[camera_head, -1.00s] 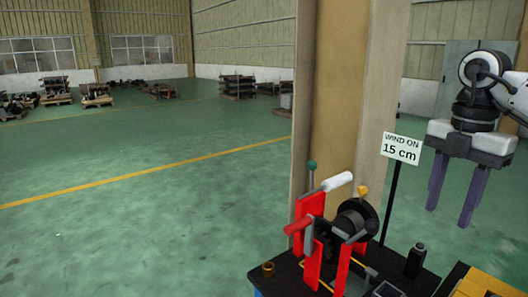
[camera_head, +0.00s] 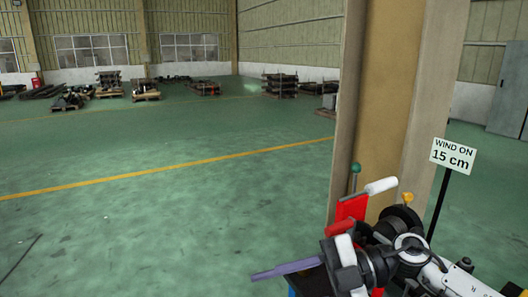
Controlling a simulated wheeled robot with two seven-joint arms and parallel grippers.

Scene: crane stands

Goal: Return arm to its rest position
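My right arm comes in from the lower right, and its gripper (camera_head: 262,274) points left in front of the crane stand. Its purple fingers show edge-on as a single bar, so I cannot tell whether they are open or shut. The crane stand shows a red bracket (camera_head: 350,208), a white handle (camera_head: 381,186), a green knob (camera_head: 355,168) and a yellow knob (camera_head: 407,198). My arm hides most of its black winch and base. My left gripper is not in view.
A tall beige column (camera_head: 395,90) stands right behind the crane stand. The green floor (camera_head: 150,230) to the left is mostly open, with a yellow line (camera_head: 180,169) across it. Loaded pallets (camera_head: 145,90) stand far back. A grey cabinet (camera_head: 508,100) is at the right.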

